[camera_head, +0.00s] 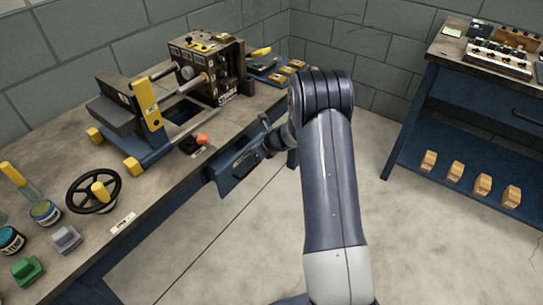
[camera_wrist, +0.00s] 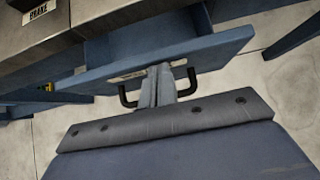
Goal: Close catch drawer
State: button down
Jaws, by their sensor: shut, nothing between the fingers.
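The blue catch drawer (camera_head: 228,172) stands out from under the front edge of the bench, beside the machine. In the wrist view, its front panel (camera_wrist: 215,48) crosses the upper middle, with part of the drawer body showing between it and the bench. A black bar handle (camera_wrist: 190,80) and a pale label are on the front. My gripper (camera_wrist: 160,72) is shut and empty, its fingertips at the middle of the front, between the handle's two ends. I cannot tell whether they touch the panel. In the head view, my gripper (camera_head: 258,150) is small and partly hidden by my wrist.
The bench (camera_head: 165,195) carries a clamping machine (camera_head: 205,70), a black handwheel (camera_head: 94,191), jars and small blocks along the left. A blue-framed table (camera_head: 470,100) with orange blocks on its lower shelf stands at the right. The floor between is clear.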

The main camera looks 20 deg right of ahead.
aim_at(245, 148)
jog(key=shift+w+a+p, duration=0.25)
jog(key=shift+w+a, duration=0.35)
jog(key=shift+w, duration=0.2)
jog(key=shift+w+a+p, duration=0.2)
jog(key=shift+w+a, duration=0.4)
jog(key=shift+w, duration=0.2)
